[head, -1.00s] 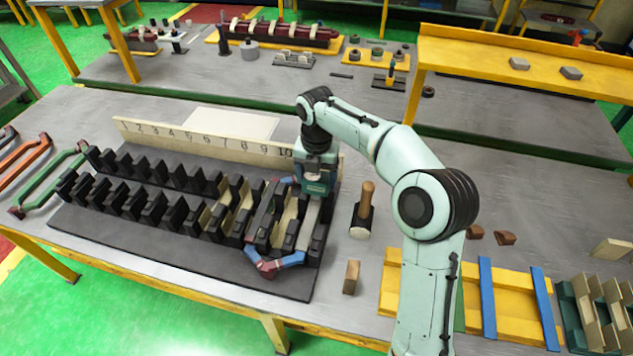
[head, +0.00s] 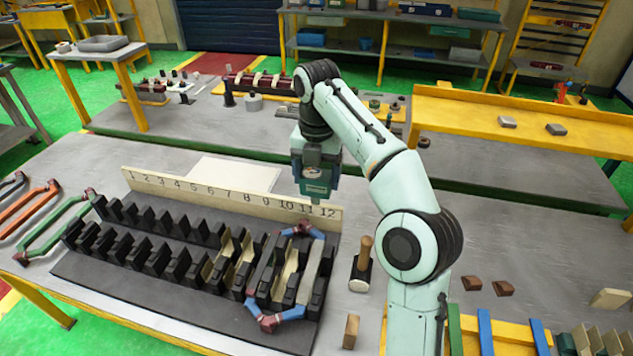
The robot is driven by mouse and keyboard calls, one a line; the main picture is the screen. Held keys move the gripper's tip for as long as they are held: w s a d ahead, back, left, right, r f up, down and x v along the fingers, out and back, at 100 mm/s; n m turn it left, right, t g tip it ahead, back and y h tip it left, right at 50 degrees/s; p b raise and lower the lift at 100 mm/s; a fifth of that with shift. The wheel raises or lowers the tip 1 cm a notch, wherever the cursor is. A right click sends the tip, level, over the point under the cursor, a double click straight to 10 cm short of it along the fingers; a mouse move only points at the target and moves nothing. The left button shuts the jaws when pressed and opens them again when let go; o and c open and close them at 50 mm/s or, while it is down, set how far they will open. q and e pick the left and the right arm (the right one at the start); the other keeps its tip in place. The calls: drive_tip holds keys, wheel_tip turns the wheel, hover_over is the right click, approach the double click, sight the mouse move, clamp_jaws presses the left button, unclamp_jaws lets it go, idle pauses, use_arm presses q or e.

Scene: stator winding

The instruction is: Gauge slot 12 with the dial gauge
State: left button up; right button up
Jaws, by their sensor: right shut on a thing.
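The black toothed stator block (head: 110,285) lies on the table. The numbered strip (head: 215,192) stands along its back edge, and slot 12 is at the right end. A coil with blue and red ends (head: 268,321) lies in the right-end slots. My left gripper is not in view.
A mallet (head: 362,265) and a wooden block (head: 351,331) stand right of the stator. Loose coils, one green (head: 60,217), lie at the left. Yellow racks (head: 505,322) are at the front right. A pale sheet (head: 235,173) lies behind the strip.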

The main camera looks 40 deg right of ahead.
sight(316, 174)
drive_tip(key=shift+w+r, duration=0.2)
drive_tip(key=shift+r, duration=0.6)
drive_tip(key=shift+s+r, duration=0.1)
drive_tip(key=shift+r, duration=0.85)
